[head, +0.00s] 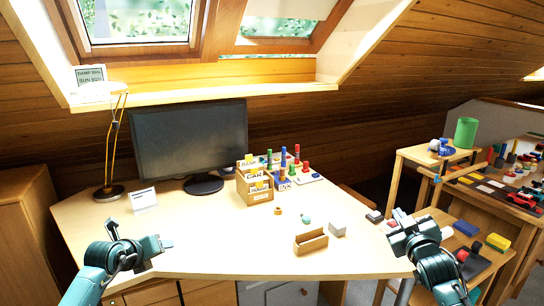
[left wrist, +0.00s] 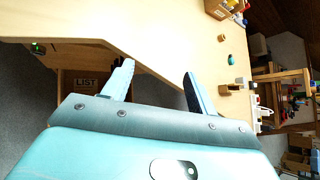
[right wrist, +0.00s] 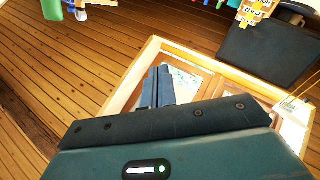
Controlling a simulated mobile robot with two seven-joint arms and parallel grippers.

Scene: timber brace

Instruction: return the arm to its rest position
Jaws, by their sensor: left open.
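My left gripper (head: 138,238) is over the left front part of the desk (head: 215,250) in the head view. In the left wrist view its two fingers (left wrist: 158,82) stand wide apart with nothing between them. My right gripper (head: 400,218) is raised at the desk's right end, pointing up and away. In the right wrist view its fingers (right wrist: 156,88) lie side by side, shut, with nothing seen between them.
On the desk are a monitor (head: 190,140), a lamp (head: 108,190), a card sorter (head: 255,185), a small open wooden box (head: 311,242) and a grey block (head: 338,229). A side table (head: 440,155) with a green cup (head: 465,132) stands right. The desk's middle left is clear.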

